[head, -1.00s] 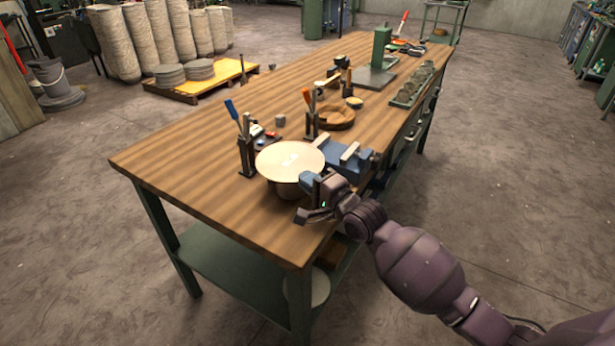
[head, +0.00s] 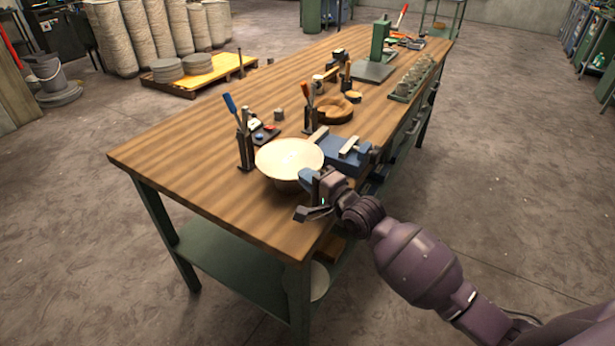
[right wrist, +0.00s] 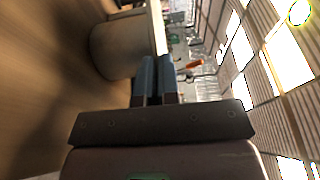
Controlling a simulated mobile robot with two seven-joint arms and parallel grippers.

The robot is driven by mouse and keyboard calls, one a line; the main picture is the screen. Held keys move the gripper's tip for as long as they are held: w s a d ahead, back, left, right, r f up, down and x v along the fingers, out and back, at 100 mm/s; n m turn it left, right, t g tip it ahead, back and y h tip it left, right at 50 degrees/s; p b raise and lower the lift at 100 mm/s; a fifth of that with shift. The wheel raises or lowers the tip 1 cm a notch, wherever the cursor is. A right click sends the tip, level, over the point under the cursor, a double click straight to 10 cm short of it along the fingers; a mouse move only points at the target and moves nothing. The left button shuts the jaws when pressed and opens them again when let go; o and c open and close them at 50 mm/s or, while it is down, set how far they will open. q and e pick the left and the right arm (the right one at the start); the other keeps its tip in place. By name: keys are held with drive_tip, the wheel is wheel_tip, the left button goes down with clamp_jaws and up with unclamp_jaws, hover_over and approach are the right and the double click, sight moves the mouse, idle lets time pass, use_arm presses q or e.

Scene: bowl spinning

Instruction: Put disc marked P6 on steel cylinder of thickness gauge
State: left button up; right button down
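The disc (head: 288,150) is a thin, pale copper-coloured round plate, lying flat on a brown drum-like block (head: 285,185) at the table's near right edge. A faint mark near its middle is too small to read. My right gripper (head: 313,192) is at the disc's near right edge. In the right wrist view its two fingers (right wrist: 155,80) are close together, with the disc's thin edge (right wrist: 158,28) running in between them. I cannot pick out the thickness gauge's steel cylinder with certainty; a small grey piece (head: 279,114) stands behind the disc. My left gripper is out of view.
A blue vise (head: 345,155) stands close to the right of the disc. The table's left part is clear.

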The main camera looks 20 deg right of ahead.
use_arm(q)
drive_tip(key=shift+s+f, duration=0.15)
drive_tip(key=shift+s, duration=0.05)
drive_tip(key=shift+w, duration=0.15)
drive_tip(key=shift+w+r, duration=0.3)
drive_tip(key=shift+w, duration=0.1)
use_arm(e)
drive_tip(key=shift+f, duration=0.2)
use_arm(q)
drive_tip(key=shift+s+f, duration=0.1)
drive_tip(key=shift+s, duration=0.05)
use_arm(e)
drive_tip(key=c, duration=1.3)
unclamp_jaws()
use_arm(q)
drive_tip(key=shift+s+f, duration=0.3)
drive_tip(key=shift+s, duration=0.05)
use_arm(e)
drive_tip(key=shift+o, duration=0.2)
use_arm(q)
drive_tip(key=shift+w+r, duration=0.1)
use_arm(e)
drive_tip(key=shift+f, duration=0.1)
